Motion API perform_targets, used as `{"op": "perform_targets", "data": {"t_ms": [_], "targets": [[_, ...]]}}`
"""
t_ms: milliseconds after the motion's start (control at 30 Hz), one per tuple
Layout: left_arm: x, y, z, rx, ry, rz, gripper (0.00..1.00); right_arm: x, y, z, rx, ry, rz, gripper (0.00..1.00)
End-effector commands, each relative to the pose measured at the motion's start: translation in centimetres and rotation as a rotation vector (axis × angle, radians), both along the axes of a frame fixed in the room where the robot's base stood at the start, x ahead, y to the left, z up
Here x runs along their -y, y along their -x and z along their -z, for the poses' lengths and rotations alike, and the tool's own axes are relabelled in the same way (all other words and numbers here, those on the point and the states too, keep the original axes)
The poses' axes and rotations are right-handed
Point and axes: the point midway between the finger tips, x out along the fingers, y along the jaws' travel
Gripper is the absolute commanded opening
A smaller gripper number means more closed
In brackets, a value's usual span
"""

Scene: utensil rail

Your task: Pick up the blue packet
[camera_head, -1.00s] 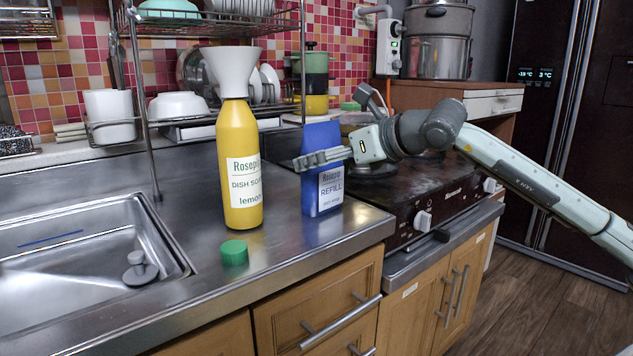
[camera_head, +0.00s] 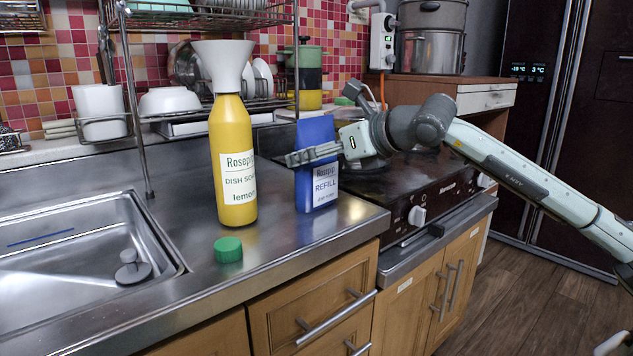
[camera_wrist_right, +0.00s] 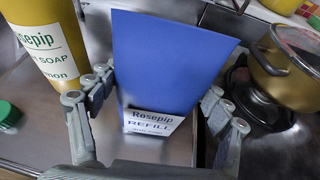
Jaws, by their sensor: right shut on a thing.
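The blue packet (camera_head: 316,185), with a white "Refill" label, stands upright on the steel counter, right of the yellow soap bottle. It fills the middle of the right wrist view (camera_wrist_right: 168,60). My right gripper (camera_head: 312,154) reaches in from the right and is shut on the packet. Its fingers lie on both sides of it in the wrist view. I cannot make out a gap between the packet's base and the counter. My left gripper is not in view.
The yellow bottle (camera_head: 232,165) with a white funnel (camera_head: 224,65) stands close left of the packet. A green cap (camera_head: 228,249) lies in front of the bottle. The sink (camera_head: 75,245) is at left, the stove (camera_head: 415,185) at right. A dish rack (camera_head: 146,110) stands behind.

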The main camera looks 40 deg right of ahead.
Motion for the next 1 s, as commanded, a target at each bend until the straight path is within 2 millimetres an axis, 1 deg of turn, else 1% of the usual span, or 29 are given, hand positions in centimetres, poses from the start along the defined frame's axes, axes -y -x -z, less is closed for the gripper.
{"op": "perform_targets", "data": {"t_ms": [233,367,500,533,600,633,700,767,867,900,1000], "targets": [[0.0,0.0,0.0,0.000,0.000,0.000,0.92,0.0,0.0,-0.2,0.002,0.000,0.000,0.21],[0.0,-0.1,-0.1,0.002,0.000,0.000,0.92,0.0,0.0,-0.8,0.003,0.001,0.001,0.21],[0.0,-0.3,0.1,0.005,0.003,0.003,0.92,0.1,0.0,-2.6,0.005,0.002,0.003,0.21],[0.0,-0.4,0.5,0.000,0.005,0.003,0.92,0.1,0.0,-3.2,0.007,0.002,0.003,0.21],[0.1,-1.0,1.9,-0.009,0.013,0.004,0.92,0.1,0.0,-4.7,0.007,0.002,0.003,0.21],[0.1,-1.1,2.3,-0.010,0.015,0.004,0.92,-0.1,0.2,-5.2,0.009,0.003,0.002,0.21],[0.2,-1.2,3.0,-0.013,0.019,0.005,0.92,-1.8,1.1,-5.8,0.007,0.005,-0.005,0.21],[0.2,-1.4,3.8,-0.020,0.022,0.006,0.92,-2.9,1.8,-6.8,0.009,0.003,-0.004,0.21],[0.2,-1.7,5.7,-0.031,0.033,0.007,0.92,-4.8,3.1,-8.3,0.008,0.001,-0.004,0.21],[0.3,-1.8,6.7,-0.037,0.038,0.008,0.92,-5.6,3.5,-8.8,0.009,0.001,-0.005,0.21],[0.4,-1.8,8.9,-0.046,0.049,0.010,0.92,-7.3,4.6,-9.9,0.008,-0.001,-0.004,0.21]]}}
